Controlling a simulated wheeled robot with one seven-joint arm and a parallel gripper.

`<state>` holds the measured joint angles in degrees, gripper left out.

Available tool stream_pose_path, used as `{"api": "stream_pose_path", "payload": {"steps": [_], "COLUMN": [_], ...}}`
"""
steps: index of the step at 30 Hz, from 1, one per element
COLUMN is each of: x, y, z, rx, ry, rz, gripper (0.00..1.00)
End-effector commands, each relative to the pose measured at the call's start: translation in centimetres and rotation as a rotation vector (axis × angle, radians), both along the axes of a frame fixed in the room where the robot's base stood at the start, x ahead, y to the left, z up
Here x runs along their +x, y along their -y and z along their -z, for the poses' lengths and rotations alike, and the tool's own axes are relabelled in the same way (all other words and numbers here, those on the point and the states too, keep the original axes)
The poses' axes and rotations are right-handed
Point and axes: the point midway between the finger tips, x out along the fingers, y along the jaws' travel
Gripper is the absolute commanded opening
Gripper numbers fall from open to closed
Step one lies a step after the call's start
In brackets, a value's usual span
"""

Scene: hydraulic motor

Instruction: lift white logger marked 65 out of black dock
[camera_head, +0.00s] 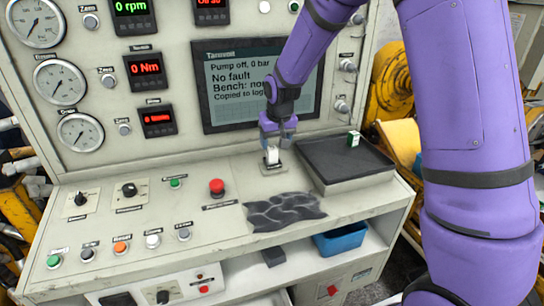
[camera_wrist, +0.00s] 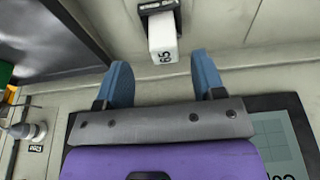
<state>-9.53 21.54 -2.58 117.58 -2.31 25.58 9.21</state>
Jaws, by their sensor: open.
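The white logger marked 65 (camera_wrist: 163,45) stands in the black dock (camera_wrist: 157,6) at the top middle of the wrist view. In the head view the small white logger (camera_head: 272,156) shows on the bench ledge, below the screen. My gripper (camera_wrist: 165,82) has its two blue fingers spread apart, with nothing between the tips. The logger lies just beyond the fingertips, roughly in line with the gap between them. In the head view my gripper (camera_head: 277,132) is right over the logger and partly hides it.
A black tray (camera_head: 345,172) to the right holds a green and white item (camera_head: 353,139). A screen (camera_head: 250,92) stands behind my gripper.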

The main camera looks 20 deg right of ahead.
Motion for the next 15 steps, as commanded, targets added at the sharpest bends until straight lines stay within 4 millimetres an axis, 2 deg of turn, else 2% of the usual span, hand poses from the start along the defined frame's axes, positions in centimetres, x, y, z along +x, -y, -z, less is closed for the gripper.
{"api": "stream_pose_path", "payload": {"steps": [5, 15], "x": [0.3, 1.8], "y": [-0.1, -0.4], "z": [0.9, 4.8], "rx": [0.000, 0.000], "ry": [0.001, -0.001], "rz": [0.000, 0.000], "gripper": [0.63, 0.63]}}
